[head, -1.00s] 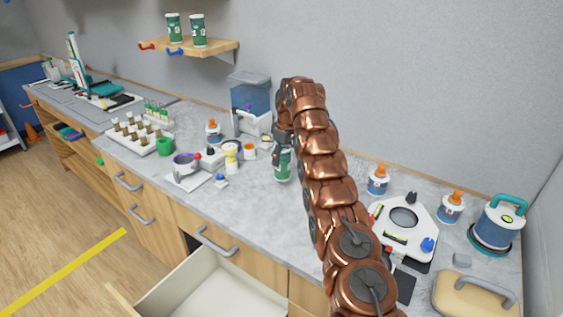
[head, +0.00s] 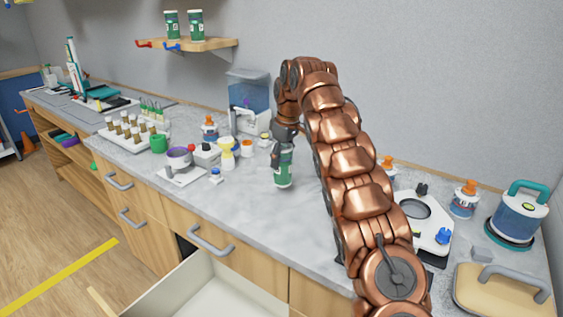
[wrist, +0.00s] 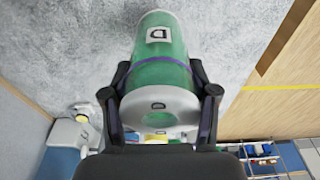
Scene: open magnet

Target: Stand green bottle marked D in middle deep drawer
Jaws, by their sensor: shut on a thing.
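The green bottle marked D (wrist: 163,55) is between the fingers of my gripper (wrist: 160,105) in the wrist view, with a white label reading D. In the head view the green bottle (head: 283,174) hangs upright below my gripper (head: 283,155), over the counter near its front edge. I cannot tell whether its base touches the counter. An open deep drawer (head: 215,285) with a pale, empty-looking interior juts out below the counter at the bottom. The picture's lower edge cuts it off.
My arm partly hides a white plate device (head: 430,225). Two green bottles (head: 195,25) stand on the shelf (head: 205,50).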

